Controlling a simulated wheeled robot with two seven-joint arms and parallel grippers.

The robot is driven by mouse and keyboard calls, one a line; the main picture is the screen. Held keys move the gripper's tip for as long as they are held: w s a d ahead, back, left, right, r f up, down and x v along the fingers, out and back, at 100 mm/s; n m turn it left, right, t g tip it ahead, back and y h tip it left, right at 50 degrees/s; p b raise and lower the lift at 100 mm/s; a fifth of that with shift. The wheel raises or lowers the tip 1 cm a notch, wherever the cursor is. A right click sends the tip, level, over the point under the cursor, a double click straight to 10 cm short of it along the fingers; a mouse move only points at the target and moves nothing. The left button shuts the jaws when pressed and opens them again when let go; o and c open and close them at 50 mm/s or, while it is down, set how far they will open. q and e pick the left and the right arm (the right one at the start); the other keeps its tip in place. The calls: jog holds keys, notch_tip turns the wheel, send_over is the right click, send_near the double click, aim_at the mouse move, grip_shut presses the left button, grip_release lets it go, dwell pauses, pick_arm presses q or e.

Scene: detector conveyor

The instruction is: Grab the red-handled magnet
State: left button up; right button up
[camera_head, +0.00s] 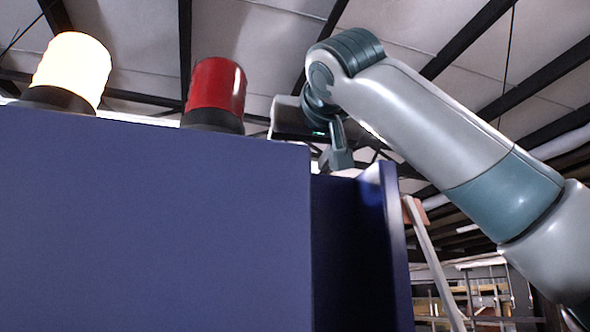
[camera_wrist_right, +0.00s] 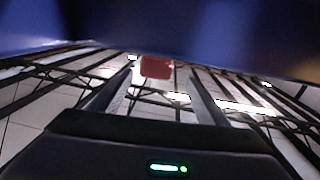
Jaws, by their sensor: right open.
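In the right wrist view a red block (camera_wrist_right: 156,67) shows between and beyond the fingertips, at the edge of a dark blue surface. It may be the magnet's red handle; its lower part and the magnet itself do not show clearly. My right gripper (camera_wrist_right: 163,80) is open, with a finger on each side of the red block in the picture; I cannot tell the distance between them. In the head view my right gripper (camera_head: 338,158) is above the blue cabinet's recess, pointing downward. No magnet is clearly visible there. My left gripper is not in view.
A large blue cabinet (camera_head: 150,230) fills the left of the head view, with a raised side panel (camera_head: 393,240) at its right. A lit yellowish lamp (camera_head: 73,65) and a red lamp (camera_head: 215,85) stand on top. Shelving (camera_head: 480,290) is in the background.

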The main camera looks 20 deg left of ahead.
jog(key=shift+w+a, duration=0.25)
jog(key=shift+w, duration=0.3)
jog(key=shift+w+a+p, duration=0.2)
jog(key=shift+w+p, duration=0.6)
jog(key=shift+p, duration=0.3)
jog(key=shift+d+p+x, duration=0.2)
jog(key=shift+p+x, duration=0.9)
jog(key=shift+x, duration=0.15)
jog(key=shift+w+a+f+p, duration=0.25)
jog(key=shift+w+a+p, duration=0.1)
jog(key=shift+w, duration=0.25)
jog(key=c, duration=1.4)
